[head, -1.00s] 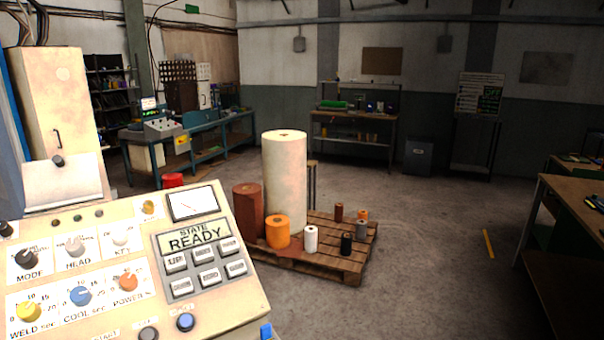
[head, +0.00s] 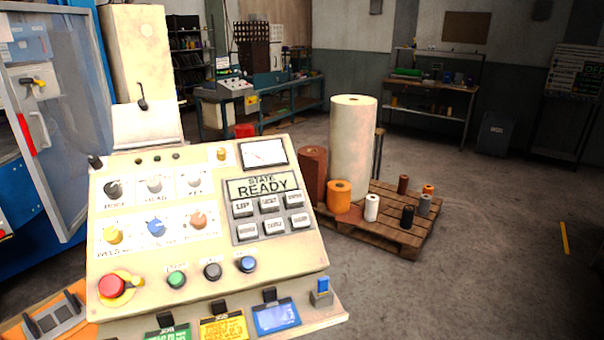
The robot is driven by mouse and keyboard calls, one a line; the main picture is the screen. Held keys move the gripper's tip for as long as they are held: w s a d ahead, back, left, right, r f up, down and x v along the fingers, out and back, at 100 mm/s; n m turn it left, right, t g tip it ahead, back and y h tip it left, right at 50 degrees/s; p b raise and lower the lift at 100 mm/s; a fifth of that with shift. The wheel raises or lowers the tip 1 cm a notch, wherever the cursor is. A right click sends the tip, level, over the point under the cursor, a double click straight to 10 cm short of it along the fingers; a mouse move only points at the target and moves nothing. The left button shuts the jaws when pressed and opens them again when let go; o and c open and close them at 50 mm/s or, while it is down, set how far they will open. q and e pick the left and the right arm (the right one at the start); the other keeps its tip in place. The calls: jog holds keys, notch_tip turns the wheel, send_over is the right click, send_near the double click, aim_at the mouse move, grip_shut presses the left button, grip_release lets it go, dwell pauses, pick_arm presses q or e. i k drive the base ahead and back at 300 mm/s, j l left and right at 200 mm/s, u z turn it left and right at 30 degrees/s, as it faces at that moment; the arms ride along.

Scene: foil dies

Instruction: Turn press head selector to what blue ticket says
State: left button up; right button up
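The press head selector (head: 155,184) is a pale grey knob on a white plate, the middle one in the top row of the cream control panel (head: 120,262). Its label is blurred and its pointer setting cannot be made out. The blue ticket (head: 276,317) hangs under a dark clip at the panel's lower front edge, right of a yellow ticket (head: 223,328) and a green ticket (head: 167,334). The blue ticket's writing is too small to read. Neither of my grippers shows.
A red stop button (head: 112,285) and green, black and blue buttons line the panel's lower part. The display (head: 262,186) reads READY. A machine with a clear door (head: 60,130) stands left. A pallet (head: 400,235) with foil rolls stands right, with open floor beyond.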

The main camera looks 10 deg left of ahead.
aim_at(153, 182)
jog(key=u, duration=1.3)
